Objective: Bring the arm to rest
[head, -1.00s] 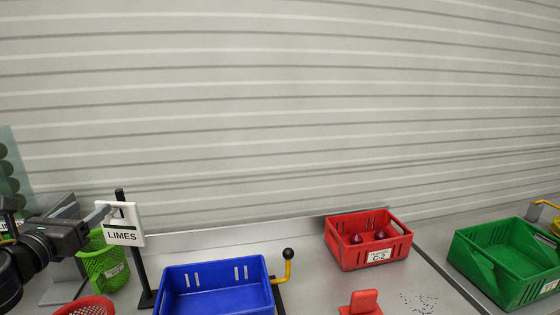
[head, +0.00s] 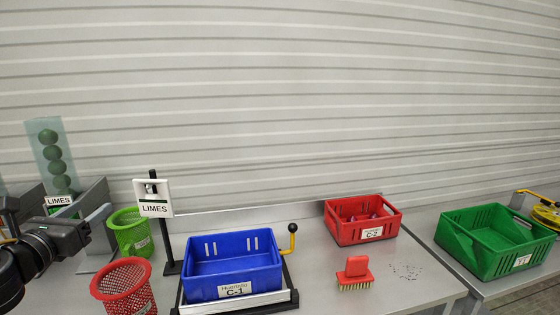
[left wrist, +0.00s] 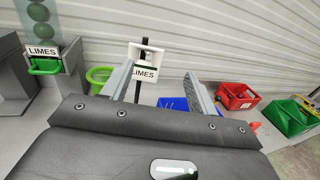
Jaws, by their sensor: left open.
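My left gripper (head: 100,217) is at the left of the head view, in front of the green mesh basket and the lime dispenser. In the left wrist view its two grey fingers (left wrist: 160,88) stand wide apart with nothing between them. Beyond them stands the white LIMES sign (head: 153,198) on a black post, apart from the fingers. My right gripper does not show in either view.
A blue crate (head: 232,252) labelled C-1 stands on a tray. A red mesh basket (head: 124,288), green mesh basket (head: 131,232), red crate (head: 362,218), red brush (head: 355,272) and green crate (head: 492,242) stand around it. A tube of limes (head: 52,150) stands behind my arm.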

